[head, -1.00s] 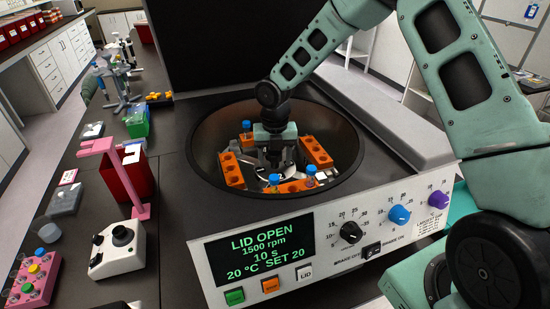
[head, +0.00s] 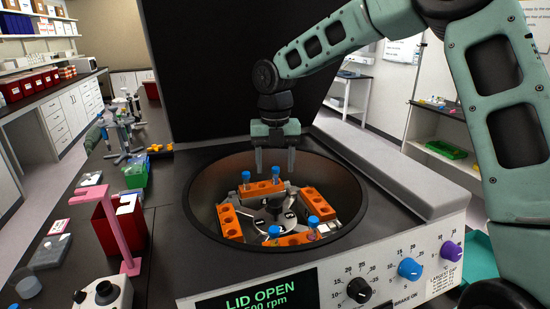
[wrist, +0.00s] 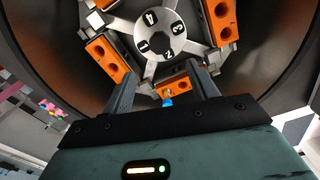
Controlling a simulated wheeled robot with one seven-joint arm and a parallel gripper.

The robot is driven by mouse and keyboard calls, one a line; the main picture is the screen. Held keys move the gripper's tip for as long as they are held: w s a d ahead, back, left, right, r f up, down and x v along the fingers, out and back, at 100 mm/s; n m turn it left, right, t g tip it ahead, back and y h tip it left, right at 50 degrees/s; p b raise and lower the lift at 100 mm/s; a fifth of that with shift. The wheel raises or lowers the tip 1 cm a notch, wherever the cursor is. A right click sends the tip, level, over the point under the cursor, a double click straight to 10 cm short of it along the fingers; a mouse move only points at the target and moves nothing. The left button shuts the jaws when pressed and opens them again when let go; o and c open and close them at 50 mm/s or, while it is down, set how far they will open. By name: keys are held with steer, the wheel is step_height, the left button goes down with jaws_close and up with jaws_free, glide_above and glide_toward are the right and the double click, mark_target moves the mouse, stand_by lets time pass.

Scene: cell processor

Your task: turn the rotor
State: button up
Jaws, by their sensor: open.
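The rotor (head: 275,215) has a pale hub with numbers and a dark centre knob. It sits in the open round bowl and carries orange buckets, including the back bucket (head: 250,193), left bucket (head: 228,222) and right bucket (head: 317,203). Several blue-capped tubes stand in the buckets. My gripper (head: 275,168) is open and empty, pointing down above the back of the rotor, apart from it. In the wrist view, the numbered hub (wrist: 160,42) is beyond the fingertips; an orange bucket (wrist: 174,87) with a blue-capped tube shows between the fingers.
The bowl wall (head: 205,190) surrounds the rotor closely. The raised black lid (head: 215,70) stands behind it. The front panel (head: 390,285) reads LID OPEN and has knobs. A pink stand (head: 112,215) and a red box (head: 140,235) are on the bench at left.

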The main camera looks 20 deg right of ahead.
steer(key=shift+r, duration=1.4)
